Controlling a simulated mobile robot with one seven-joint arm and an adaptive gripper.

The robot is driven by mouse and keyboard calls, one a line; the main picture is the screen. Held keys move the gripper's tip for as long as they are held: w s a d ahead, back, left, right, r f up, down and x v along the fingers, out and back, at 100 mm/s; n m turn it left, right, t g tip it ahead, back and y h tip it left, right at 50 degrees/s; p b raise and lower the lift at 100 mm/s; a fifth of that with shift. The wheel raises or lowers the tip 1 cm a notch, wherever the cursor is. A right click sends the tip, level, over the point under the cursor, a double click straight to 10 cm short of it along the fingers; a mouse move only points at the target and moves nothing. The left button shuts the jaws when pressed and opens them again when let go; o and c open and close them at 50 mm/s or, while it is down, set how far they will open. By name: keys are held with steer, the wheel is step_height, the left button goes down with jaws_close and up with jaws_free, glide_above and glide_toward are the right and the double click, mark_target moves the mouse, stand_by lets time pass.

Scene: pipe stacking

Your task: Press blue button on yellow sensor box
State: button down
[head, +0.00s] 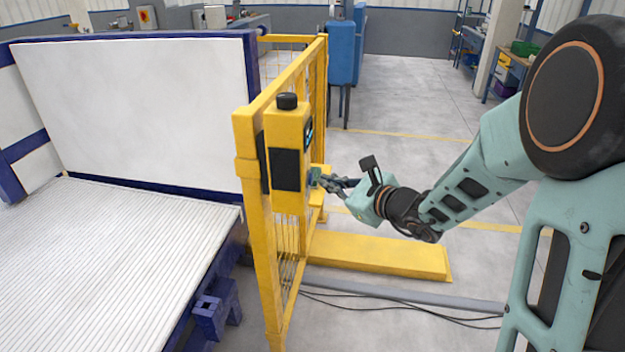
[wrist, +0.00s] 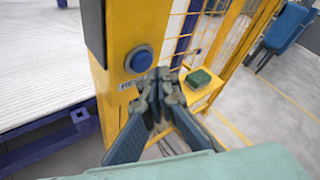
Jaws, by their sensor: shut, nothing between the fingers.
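The yellow sensor box (head: 288,150) is mounted upright on a yellow post, with a black knob on top and a dark panel on its side. In the wrist view the yellow box (wrist: 115,110) fills the upper left. Its round blue button (wrist: 139,60) shows in a dark ring. My gripper (head: 316,178) is at the right side of the box, low down. In the wrist view my gripper (wrist: 160,75) is shut and empty, its tips just right of and slightly below the button. I cannot tell whether the tips touch the box.
A yellow mesh fence (head: 310,90) stands behind the box. A green block (wrist: 199,78) sits on a yellow ledge right of my fingers. A white-slatted conveyor bed (head: 110,250) lies at left. Cables (head: 400,306) run across the floor.

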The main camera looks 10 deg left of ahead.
steer(key=shift+d, duration=2.55)
